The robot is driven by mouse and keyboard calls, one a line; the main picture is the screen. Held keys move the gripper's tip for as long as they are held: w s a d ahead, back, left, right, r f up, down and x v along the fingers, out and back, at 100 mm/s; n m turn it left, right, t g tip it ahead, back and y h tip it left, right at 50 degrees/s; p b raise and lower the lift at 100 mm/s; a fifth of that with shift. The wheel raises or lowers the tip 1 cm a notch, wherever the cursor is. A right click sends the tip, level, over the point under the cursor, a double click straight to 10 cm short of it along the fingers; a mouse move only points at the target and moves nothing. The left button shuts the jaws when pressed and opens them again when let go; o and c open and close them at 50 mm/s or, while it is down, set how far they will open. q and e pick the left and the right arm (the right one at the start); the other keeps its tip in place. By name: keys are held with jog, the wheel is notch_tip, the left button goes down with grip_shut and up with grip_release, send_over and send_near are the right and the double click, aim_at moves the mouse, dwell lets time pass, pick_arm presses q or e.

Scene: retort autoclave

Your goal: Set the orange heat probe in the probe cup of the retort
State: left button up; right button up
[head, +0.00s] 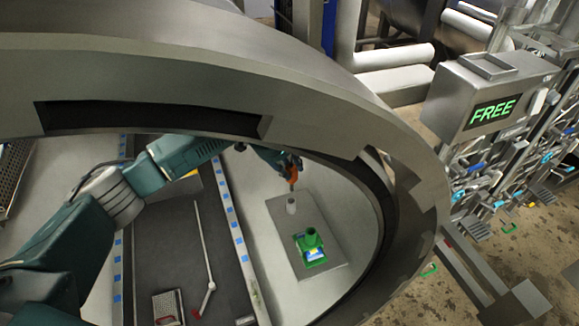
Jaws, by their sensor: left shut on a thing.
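My left arm reaches through the round opening of the retort (330,85). My left gripper (290,163) is shut on the orange heat probe (292,176), whose lower end points down. Just below the probe, a small pale upright cylinder (291,204) stands on a grey plate (331,237). I cannot tell for sure which of the two is the probe cup. The gripper's fingers are small and partly hidden by the arm. My right gripper is not in view.
The thick metal rim curves around and above my arm. A dark floor strip with blue-marked rails (235,235) runs left of the plate, with a thin pale rod (205,250) on it. A box with a green "FREE" display (493,112) stands outside at right.

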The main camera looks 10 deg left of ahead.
aim_at(290, 183)
pick_arm(q)
jog(key=shift+f+b, duration=2)
jog(key=shift+f, duration=1.1)
notch_tip(290, 183, down, 3)
jog(key=shift+r+b, duration=0.2)
jog(key=shift+b, duration=0.2)
jog(key=shift+f, duration=0.45)
